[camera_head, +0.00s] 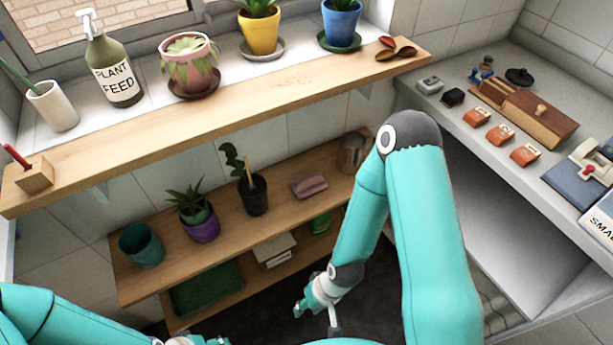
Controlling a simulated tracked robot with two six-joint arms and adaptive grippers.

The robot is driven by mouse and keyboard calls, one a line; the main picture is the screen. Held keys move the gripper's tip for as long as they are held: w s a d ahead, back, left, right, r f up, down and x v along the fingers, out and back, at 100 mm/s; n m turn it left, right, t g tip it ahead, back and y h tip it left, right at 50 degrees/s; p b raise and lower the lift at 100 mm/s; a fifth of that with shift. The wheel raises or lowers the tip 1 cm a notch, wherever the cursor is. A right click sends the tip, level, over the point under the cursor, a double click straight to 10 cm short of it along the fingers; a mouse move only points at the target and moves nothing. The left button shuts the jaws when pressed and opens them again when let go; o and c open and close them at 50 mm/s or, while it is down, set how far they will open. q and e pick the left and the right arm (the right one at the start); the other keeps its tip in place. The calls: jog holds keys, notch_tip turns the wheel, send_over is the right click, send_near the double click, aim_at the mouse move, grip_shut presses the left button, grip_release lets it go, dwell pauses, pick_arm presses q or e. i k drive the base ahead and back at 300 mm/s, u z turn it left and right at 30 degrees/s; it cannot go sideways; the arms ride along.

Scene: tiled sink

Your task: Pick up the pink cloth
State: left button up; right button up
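A folded pink cloth (309,186) lies on the middle wooden shelf (284,216), between a dark plant pot and a grey metal jug. My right gripper (316,314) is low in the picture, in front of and below the shelf, apart from the cloth. Its fingers are spread and nothing shows between them. My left gripper (192,341) shows only in part at the bottom edge, so its fingers are cut off.
The jug (353,153) stands right of the cloth, near my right forearm. The potted plant (254,194) stands left of it. A lower shelf holds a green tray (206,288). A grey counter (480,118) is at right.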

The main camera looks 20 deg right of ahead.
aim_at(312, 183)
jog(key=z, duration=2.1)
jog(key=i, duration=0.1)
jog(key=u, duration=3.55)
jog(key=k, duration=1.15)
jog(key=z, duration=0.7)
jog(key=i, duration=1)
jog(key=z, duration=0.05)
